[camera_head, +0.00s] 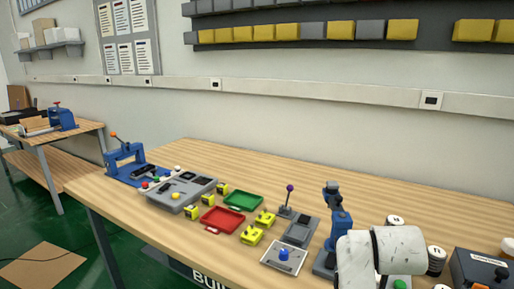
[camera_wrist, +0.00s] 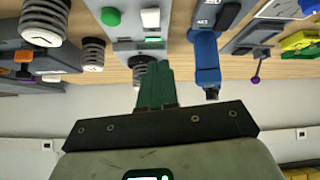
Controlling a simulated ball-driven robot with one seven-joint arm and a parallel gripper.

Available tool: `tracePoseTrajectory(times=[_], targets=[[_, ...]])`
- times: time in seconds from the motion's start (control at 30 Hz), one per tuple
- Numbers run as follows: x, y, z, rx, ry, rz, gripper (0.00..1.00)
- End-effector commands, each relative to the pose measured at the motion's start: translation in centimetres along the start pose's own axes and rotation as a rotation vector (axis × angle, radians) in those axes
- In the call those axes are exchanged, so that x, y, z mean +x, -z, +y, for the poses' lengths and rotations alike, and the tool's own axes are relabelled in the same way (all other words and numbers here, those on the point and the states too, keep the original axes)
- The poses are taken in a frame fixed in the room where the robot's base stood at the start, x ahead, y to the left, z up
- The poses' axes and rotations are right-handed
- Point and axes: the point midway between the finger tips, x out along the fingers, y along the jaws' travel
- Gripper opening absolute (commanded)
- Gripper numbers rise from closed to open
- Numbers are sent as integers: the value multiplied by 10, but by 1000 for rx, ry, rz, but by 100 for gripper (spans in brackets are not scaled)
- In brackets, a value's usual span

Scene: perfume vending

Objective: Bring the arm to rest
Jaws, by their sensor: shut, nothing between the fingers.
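My gripper (camera_wrist: 154,68) shows in the wrist view with its two green fingers pressed together and nothing between them. The wrist view is upside down, with the bench at the top and the wall at the bottom. The fingers point toward the bench devices, near a grey panel (camera_wrist: 128,22) with a green button; I cannot tell the gap to it. In the head view my white arm (camera_head: 385,255) rises at the lower right in front of the bench and hides part of it. The fingers are not visible there.
The wooden bench (camera_head: 320,185) carries a blue press (camera_head: 340,225), a joystick box (camera_head: 300,230), a red tray (camera_head: 222,219), a green tray (camera_head: 243,200), yellow blocks (camera_head: 252,235) and a grey control panel (camera_head: 180,193). Coil-like cylinders (camera_head: 436,260) stand right of my arm. The bench's back strip is clear.

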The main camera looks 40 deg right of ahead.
Motion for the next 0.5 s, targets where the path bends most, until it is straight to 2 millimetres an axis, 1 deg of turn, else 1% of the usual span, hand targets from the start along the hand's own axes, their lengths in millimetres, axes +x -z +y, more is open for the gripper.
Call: tracePoseTrajectory(times=[0.03, 0.07, 0.1, 0.17, 0.2, 0.27, 0.3, 0.37, 0.4, 0.47, 0.5], targets=[[1, -18, -18, -100, 44, -1, 0], [1, -28, -29, -157, 76, -2, 0], [1, -44, -45, -231, 121, -7, 0], [-1, -71, -67, -340, 193, -21, 0], [-3, -92, -81, -409, 242, -35, 0], [-8, -126, -99, -504, 319, -61, 0], [-13, -148, -110, -562, 368, -81, 0], [-21, -180, -122, -633, 438, -112, 0], [-26, -200, -128, -675, 481, -132, 0], [-35, -229, -136, -730, 543, -163, 0], [-42, -248, -139, -761, 582, -185, 0]])
